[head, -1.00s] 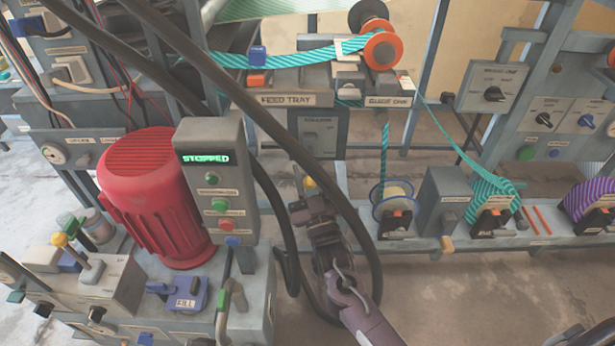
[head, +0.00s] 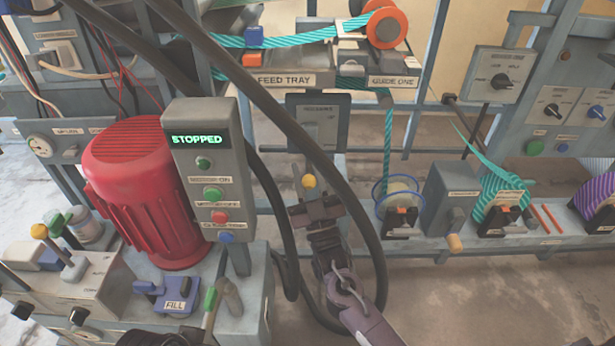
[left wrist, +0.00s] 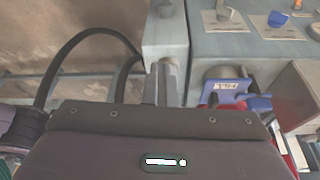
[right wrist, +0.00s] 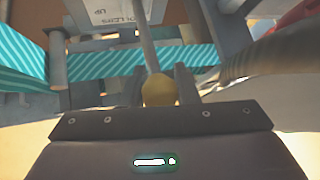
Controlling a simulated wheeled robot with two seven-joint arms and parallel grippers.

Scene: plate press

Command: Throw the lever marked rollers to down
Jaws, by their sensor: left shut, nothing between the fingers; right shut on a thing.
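The rollers lever (right wrist: 146,40) has a pale shaft and a yellow knob (right wrist: 158,90). It rises from the knob to a plate (right wrist: 98,14) with UP and partly readable ROLLERS lettering. In the head view, its yellow knob (head: 309,181) sits below a grey panel (head: 318,122). My right gripper (head: 311,200) is shut on the knob, with a finger on each side in the right wrist view. My left gripper (left wrist: 165,85) is shut and empty in the left wrist view, beside a grey machine edge. I cannot make it out in the head view.
Thick black cables (head: 362,210) loop around my right arm. A red motor (head: 140,190) and a control box reading STOPPED (head: 200,140) stand to the left. The feed tray (head: 285,78) is above; a spool bench (head: 480,240) lies right.

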